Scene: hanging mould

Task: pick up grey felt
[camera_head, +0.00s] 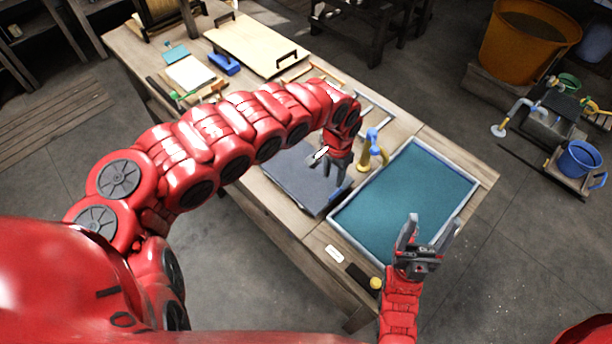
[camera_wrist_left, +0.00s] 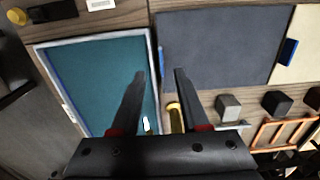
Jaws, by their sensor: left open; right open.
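The grey felt (camera_head: 290,180) is a flat dark grey sheet on the table, left of the teal tray in the head view. It also shows in the left wrist view (camera_wrist_left: 222,45), with small blue pieces at its two side edges. My left gripper (camera_head: 325,165) is open and empty above the felt's right part, and its arm hides some of the felt. In the left wrist view its fingertips (camera_wrist_left: 160,72) appear near the felt's edge beside the tray. My right gripper (camera_head: 428,228) is open and empty over the tray's near right side.
A shallow tray (camera_head: 474,192) with a teal surface fills the table's right end. A yellow and blue tool (camera_head: 373,150) stands behind the felt. A wooden board (camera_head: 250,45) lies at the far end. A white label (camera_head: 334,253) lies near the front edge.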

